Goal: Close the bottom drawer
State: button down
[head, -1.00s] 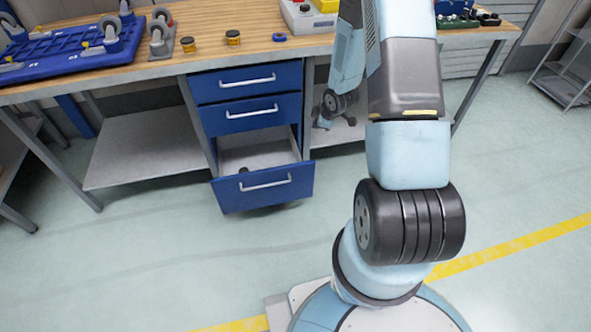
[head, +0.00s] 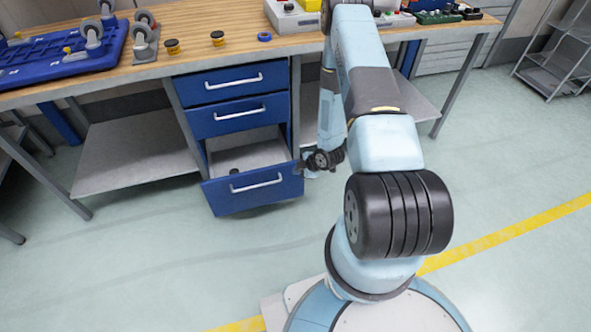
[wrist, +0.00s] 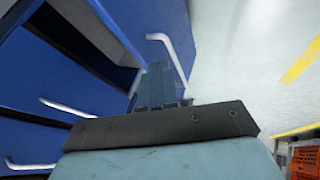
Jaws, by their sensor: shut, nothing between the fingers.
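The bottom drawer (head: 222,200) of the blue cabinet is pulled out, and its grey inside shows with a small dark object (head: 235,171) in it. Its front has a light bar handle (head: 257,183). My gripper (head: 306,171) is at the right end of that drawer's front in the head view; I cannot tell whether it touches. In the wrist view my gripper's fingers (wrist: 157,75) are together and empty, close to the blue drawer front (wrist: 135,18) and its handle (wrist: 170,52).
The middle drawer (head: 205,124) and the top drawer (head: 215,88) above are shut. The wooden workbench (head: 200,60) carries a blue tray (head: 60,56) and small parts. A grey lower shelf (head: 135,155) is left of the cabinet. The floor in front is clear.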

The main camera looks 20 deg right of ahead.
send_near(281, 171)
notch_tip(281, 171, down, 3)
jog(key=s+a, duration=0.2)
jog(key=shift+w+d+f, duration=0.1)
jog(key=shift+w+f, duration=0.05)
jog(key=shift+w, duration=0.9)
jog(key=shift+w+d+f, duration=0.1)
jog(key=shift+w+f, duration=0.05)
jog(key=shift+w, duration=0.95)
